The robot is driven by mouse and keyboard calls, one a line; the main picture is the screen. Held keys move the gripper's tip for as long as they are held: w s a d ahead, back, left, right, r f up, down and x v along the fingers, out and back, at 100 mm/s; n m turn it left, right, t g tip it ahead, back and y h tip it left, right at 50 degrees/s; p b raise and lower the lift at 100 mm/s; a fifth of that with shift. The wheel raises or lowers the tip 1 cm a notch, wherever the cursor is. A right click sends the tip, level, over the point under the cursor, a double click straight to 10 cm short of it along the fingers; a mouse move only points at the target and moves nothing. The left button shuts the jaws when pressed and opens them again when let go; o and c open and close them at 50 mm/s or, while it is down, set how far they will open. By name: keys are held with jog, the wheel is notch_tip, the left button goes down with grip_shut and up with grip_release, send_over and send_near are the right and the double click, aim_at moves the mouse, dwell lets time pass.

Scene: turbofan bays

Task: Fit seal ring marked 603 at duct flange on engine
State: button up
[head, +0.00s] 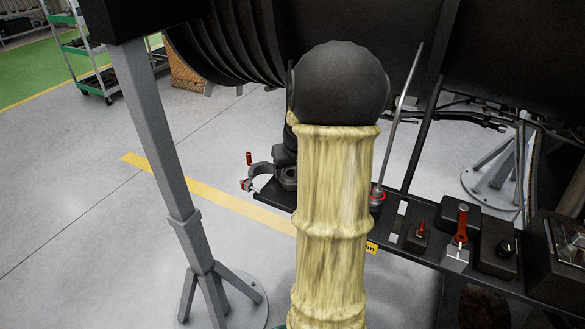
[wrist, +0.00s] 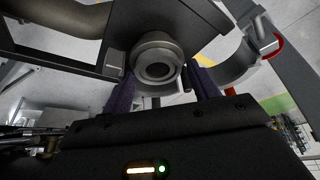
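My gripper (wrist: 162,88) shows in the wrist view with its two dark purple fingers apart. No ring is visible between them. Beyond the gap is a round grey duct end with a flange (wrist: 157,62), facing the camera; I cannot tell whether the fingers touch it. In the head view my arm hides most of the gripper, and a grey flanged fitting (head: 289,178) shows beside the arm. An open curved grey clamp (head: 262,170) with a red knob is left of it. A red ring (head: 378,195) lies around the foot of a slanted grey rod. No 603 mark is readable.
A dark rail (head: 410,250) with a red-handled switch (head: 461,225) and control boxes runs right. The large dark engine casing (head: 380,45) hangs above. A grey stand leg (head: 160,140) rises at left. A green-edged cart (head: 85,45) stands far back.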

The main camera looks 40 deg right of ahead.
jog(key=shift+o, duration=1)
jog(key=shift+d, duration=0.2)
jog(key=shift+r, duration=0.1)
jog(key=shift+r, duration=0.65)
jog(key=a+b+v, duration=0.1)
jog(key=b+v, duration=0.1)
jog(key=v, duration=1.4)
jog(key=shift+s+f, duration=0.1)
jog(key=shift+f, duration=0.05)
jog(key=w+a+f+n+y, duration=0.1)
jog(key=a+f+n, duration=0.1)
jog(key=a+f, duration=0.95)
jog(key=s+a+f+n, duration=0.1)
jog(key=s+a+f, duration=0.2)
jog(key=a, duration=0.3)
jog(key=s+a+f+n+g, duration=0.1)
jog(key=s+a+f, duration=0.2)
jog(key=a+f, duration=0.3)
jog(key=shift+s+a+f+g+y, duration=0.3)
jog(key=shift+s+a+y, duration=0.1)
jog(key=shift+a, duration=0.45)
